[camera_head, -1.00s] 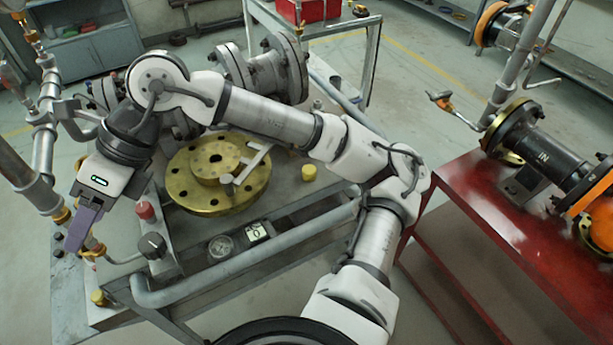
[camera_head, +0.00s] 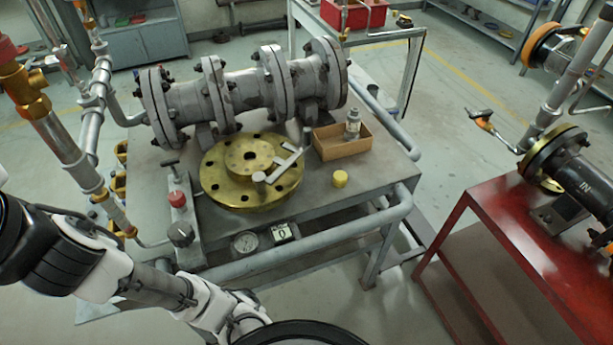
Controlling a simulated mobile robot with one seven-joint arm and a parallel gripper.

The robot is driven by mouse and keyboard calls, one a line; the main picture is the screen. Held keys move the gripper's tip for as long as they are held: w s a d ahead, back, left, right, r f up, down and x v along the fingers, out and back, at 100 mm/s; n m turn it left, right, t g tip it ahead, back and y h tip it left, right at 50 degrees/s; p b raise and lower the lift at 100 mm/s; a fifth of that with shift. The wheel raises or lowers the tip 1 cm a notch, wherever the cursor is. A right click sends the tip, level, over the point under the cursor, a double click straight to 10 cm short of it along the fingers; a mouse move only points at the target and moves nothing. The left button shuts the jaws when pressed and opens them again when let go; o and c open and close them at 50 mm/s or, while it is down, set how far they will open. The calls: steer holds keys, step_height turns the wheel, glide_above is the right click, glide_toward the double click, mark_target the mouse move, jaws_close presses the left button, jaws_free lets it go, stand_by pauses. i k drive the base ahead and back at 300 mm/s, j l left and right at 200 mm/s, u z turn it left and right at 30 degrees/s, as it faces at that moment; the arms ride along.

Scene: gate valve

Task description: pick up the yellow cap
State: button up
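The yellow cap (camera_head: 340,178) is a small, short cylinder standing upright on the grey workbench (camera_head: 385,168). It is right of the brass flange and in front of the cardboard box, apart from both, and nothing covers it. My gripper is outside the picture. Only links of my arm show at the lower left, well away from the cap, and they run out past the left edge.
The brass flange (camera_head: 222,180) has a grey T-shaped handle (camera_head: 284,165) on it. A cardboard box (camera_head: 333,152) holds a metal fitting (camera_head: 353,124). A large grey pipe assembly (camera_head: 240,92) lies behind. A grey rail (camera_head: 310,248) runs along the bench front. A red table (camera_head: 500,230) stands right.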

mark_target(340, 178)
steer(key=i+l+u, duration=0.2)
steer(key=l, duration=0.35)
steer(key=l+u, duration=0.2)
steer(key=l, duration=0.3)
steer(key=i+l+u, duration=0.2)
steer(key=l, duration=0.4)
steer(key=k+j, duration=0.05)
steer(key=k, duration=0.05)
